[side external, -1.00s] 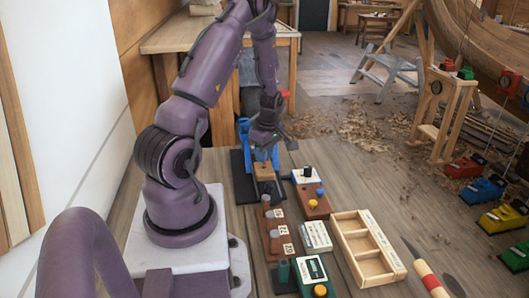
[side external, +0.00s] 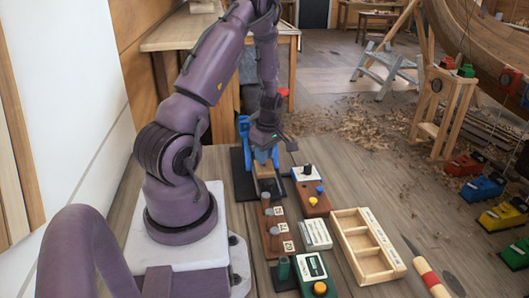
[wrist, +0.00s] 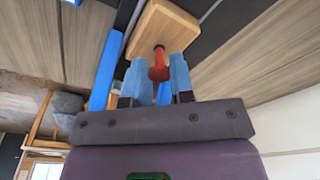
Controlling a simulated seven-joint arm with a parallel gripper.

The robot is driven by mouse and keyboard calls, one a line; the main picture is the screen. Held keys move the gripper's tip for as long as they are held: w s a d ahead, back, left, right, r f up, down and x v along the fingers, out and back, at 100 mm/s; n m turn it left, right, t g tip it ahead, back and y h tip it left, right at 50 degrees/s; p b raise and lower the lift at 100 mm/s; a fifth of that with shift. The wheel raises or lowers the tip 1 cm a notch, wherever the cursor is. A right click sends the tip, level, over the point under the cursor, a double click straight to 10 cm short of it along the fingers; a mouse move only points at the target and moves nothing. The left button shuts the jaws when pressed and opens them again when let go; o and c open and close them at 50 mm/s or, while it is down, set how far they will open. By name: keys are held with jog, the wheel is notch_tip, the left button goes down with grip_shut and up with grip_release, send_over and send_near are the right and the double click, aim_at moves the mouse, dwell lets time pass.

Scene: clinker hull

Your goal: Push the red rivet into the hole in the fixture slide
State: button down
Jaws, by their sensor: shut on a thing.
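My gripper (side external: 264,151) points down over the fixture slide, a light wooden block (side external: 264,171) on a dark base. In the wrist view the blue fingers of my gripper (wrist: 164,72) sit on either side of the red rivet (wrist: 158,67) and are shut on it. The rivet's far end meets the face of the wooden block (wrist: 172,24) at a small dark spot, which looks like the hole. How deep the rivet sits in it I cannot tell. In the side view the rivet is hidden by the gripper.
Brown peg blocks (side external: 276,240) with grey pegs are in front. An empty wooden tray (side external: 390,268) and a red-and-cream-handled tool (side external: 429,277) lie further right.

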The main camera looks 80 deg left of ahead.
jog(key=shift+f, duration=0.75)
dwell(0.3)
jog(key=c, duration=0.9)
grip_release()
jog(key=shift+r, duration=0.1)
jog(key=shift+r, duration=3.95)
